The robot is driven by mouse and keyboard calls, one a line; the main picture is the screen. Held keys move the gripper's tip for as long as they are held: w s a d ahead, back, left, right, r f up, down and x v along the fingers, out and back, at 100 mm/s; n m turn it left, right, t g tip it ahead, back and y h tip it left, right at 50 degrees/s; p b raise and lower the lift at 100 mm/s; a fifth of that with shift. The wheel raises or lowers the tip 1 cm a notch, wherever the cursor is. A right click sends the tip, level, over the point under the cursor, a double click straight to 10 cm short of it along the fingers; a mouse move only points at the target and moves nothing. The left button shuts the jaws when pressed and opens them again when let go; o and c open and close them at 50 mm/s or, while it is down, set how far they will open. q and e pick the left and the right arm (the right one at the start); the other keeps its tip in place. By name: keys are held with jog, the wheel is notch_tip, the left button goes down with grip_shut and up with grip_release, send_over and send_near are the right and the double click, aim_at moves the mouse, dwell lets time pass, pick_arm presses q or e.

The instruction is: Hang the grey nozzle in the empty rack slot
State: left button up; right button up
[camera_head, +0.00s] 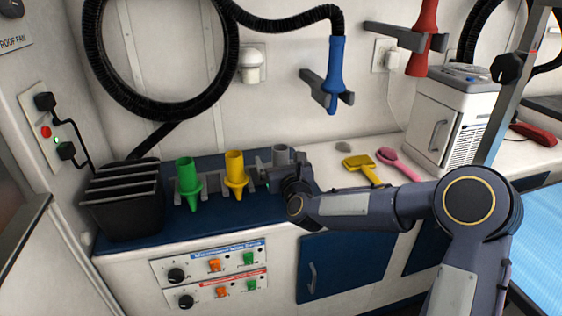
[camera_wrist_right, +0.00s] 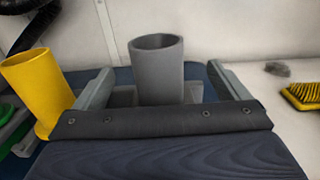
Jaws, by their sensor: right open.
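The grey nozzle (camera_head: 281,151) stands upright at the right end of the rack (camera_head: 211,184), in line with a green nozzle (camera_head: 188,178) and a yellow nozzle (camera_head: 235,170). Its lower part is hidden by my right gripper (camera_head: 281,163). In the right wrist view the grey nozzle (camera_wrist_right: 158,72) stands between the two spread fingers, with gaps on both sides. The right gripper is open around it. Whether the nozzle is seated in its slot cannot be seen. My left gripper is not in view.
A black slotted bin (camera_head: 124,205) stands left of the rack. A yellow brush (camera_head: 361,167) and a pink brush (camera_head: 397,163) lie on the counter to the right. A blue nozzle (camera_head: 336,72) on a black hose hangs on the wall above.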

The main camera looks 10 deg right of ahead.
jog(key=shift+s, duration=0.15)
jog(key=shift+s+d+f+b, duration=0.15)
jog(key=shift+s+d+b, duration=0.1)
jog(key=shift+s+b, duration=1.05)
jog(key=shift+s+d+f+b, duration=0.15)
jog(key=shift+s+b, duration=0.5)
jog(key=shift+s, duration=1.25)
jog(key=shift+s+d+f+b, duration=0.1)
jog(key=shift+s+d+b, duration=0.2)
jog(key=shift+s+b, duration=1)
jog(key=shift+s+r+p, duration=0.1)
jog(key=shift+s+p, duration=0.2)
jog(key=shift+p, duration=0.05)
